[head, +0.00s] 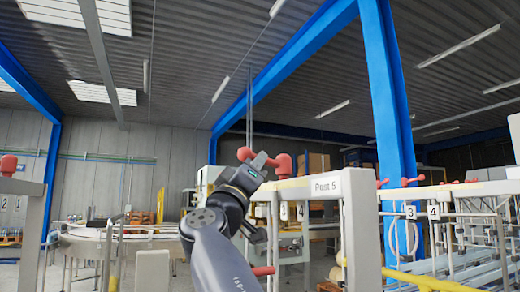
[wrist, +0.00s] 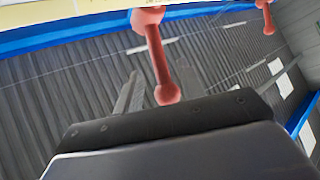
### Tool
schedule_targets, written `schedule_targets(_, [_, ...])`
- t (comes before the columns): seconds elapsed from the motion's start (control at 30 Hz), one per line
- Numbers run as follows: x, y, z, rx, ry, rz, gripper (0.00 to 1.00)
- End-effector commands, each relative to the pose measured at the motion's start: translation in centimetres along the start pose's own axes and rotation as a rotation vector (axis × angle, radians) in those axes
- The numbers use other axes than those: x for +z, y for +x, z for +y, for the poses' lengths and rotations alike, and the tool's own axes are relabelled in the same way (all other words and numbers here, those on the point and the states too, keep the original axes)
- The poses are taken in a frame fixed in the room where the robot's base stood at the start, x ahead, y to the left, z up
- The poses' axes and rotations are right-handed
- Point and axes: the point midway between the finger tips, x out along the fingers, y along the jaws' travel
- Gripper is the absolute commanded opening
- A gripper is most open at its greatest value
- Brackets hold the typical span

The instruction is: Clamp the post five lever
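The Post 5 sign (head: 326,187) is on a cream frame in the middle of the head view. A red lever with rounded ends (head: 284,165) sits on top of this frame, partly hidden behind my gripper (head: 260,163). In the wrist view a red lever (wrist: 158,55) runs from the top edge down to a knob over the gripper's dark front edge.
Another red lever (wrist: 267,17) is at the wrist view's upper right. Posts 3 and 4 (head: 422,212) with red levers stand to the right. A blue column (head: 388,100) rises behind. A conveyor (head: 125,235) lies to the left, beside a cream post (head: 32,225).

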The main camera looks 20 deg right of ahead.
Motion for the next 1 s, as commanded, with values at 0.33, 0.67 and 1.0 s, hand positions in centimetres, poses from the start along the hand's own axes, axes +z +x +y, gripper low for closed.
schedule_targets(0.33, [-0.1, 4.1, 0.1, 0.0, 0.0, -0.001, 0.38])
schedule_targets(0.67, [0.1, 4.4, -0.1, 0.0, 0.001, -0.001, 0.38])
schedule_targets(1.0, [0.0, 4.4, 0.0, 0.0, 0.001, -0.001, 0.15])
